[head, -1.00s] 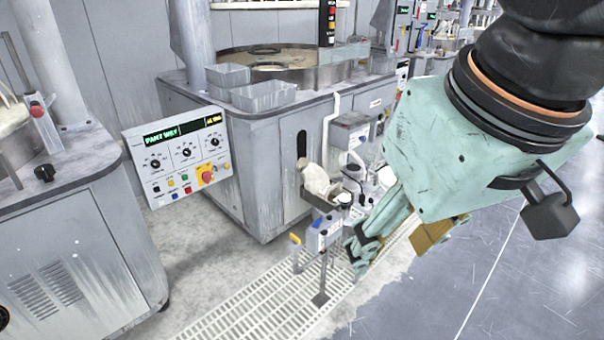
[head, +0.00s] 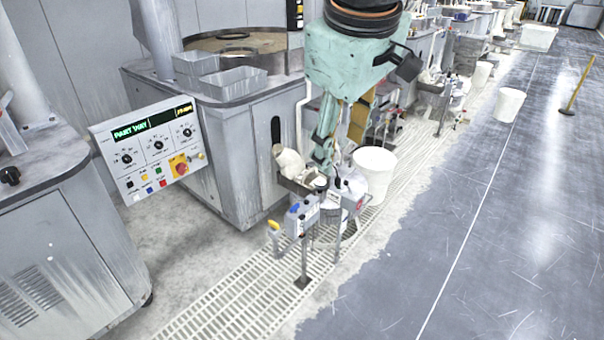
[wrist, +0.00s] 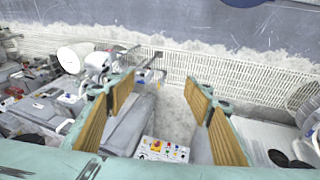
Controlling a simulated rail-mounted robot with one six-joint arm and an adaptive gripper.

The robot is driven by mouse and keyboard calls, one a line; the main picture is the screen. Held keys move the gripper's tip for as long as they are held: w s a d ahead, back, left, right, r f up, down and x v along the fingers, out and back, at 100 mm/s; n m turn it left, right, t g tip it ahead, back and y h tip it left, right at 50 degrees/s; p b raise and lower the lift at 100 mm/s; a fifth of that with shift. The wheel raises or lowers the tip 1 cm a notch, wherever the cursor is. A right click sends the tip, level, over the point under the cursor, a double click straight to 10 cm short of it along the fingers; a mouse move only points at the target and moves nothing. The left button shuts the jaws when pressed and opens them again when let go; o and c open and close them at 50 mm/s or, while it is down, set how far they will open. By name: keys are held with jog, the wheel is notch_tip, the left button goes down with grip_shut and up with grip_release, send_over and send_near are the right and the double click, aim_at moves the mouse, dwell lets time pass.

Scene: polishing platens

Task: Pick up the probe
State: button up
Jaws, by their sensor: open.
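A grey-blue boxy device (head: 300,215) with a yellow-tipped handle (head: 274,226) sits on a thin post with a square foot, over the floor grating. I cannot tell for sure which part here is the probe. My gripper (head: 337,155) is open and points down, just above and behind this device in the head view, apparently apart from it. In the wrist view, its gold-padded fingers (wrist: 160,84) are spread with nothing held between them. A small stand (wrist: 150,62) shows just beyond the fingertips there. The left finger hides part of the machine cabinet.
A polishing machine (head: 235,150) with a control panel (head: 155,150) stands at left centre. A tray holding a beige cloth-like item (head: 290,163) and a white bucket (head: 374,170) are close to the gripper. Grating (head: 225,310) runs along the machines. The grey floor at right is mostly clear.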

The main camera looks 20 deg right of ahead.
jog(key=w+d+f+n+h+p, duration=0.1)
jog(key=w+d+f+n, duration=0.15)
jog(key=w, duration=0.65)
jog(key=w+d+f+n+p, duration=0.1)
jog(key=w+d+n, duration=0.2)
jog(key=w, duration=0.6)
jog(key=n+h+p, duration=0.1)
jog(key=n+p, duration=0.4)
jog(key=n, duration=1.1)
send_over(319, 184)
jog(key=s+a, duration=0.3)
notch_tip(319, 184, down, 42)
jog(key=shift+w+g, duration=0.15)
jog(key=shift+g, duration=0.15)
jog(key=shift+d+f, duration=0.1)
jog(key=shift+b+x, duration=0.55)
jog(key=shift+x, duration=3.65)
jog(key=shift+f, duration=0.1)
